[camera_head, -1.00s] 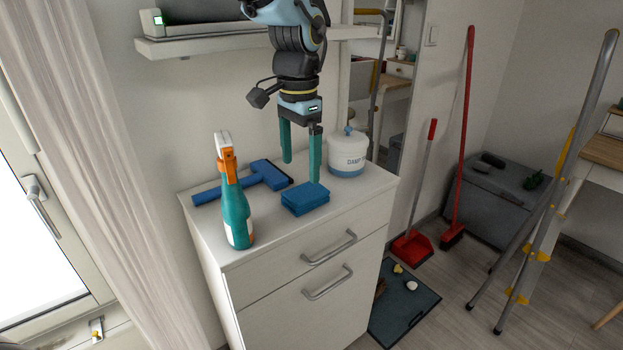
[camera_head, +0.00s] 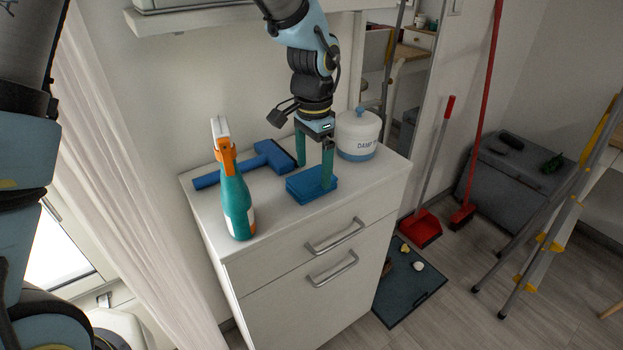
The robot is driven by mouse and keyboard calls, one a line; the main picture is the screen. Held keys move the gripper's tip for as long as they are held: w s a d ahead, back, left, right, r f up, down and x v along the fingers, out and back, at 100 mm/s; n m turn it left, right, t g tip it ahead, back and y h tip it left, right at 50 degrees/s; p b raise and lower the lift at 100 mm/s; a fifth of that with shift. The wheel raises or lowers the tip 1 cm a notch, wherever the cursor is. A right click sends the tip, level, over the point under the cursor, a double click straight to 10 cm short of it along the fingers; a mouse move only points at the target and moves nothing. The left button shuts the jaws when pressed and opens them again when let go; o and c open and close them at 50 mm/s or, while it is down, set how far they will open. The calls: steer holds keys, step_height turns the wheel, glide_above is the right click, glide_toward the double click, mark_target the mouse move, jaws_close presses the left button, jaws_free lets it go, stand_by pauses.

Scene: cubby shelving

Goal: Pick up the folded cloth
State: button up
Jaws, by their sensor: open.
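The folded cloth (camera_head: 309,186) is a small blue stack lying flat on top of the white cabinet, near its front edge. My gripper (camera_head: 315,176) points down over it with its two green fingers apart. One fingertip is at the cloth's right part, the other is behind its back edge. I cannot tell whether either finger touches the cloth. Nothing is held between the fingers.
A teal spray bottle (camera_head: 235,194) with an orange trigger stands left of the cloth. A blue squeegee (camera_head: 246,165) lies behind it. A white canister (camera_head: 357,137) stands close to my gripper's right. A shelf (camera_head: 205,19) runs above. The cabinet top (camera_head: 275,220) is bare at the front.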

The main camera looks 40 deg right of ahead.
steer(key=shift+f, duration=1.15)
steer(key=c, duration=1.2)
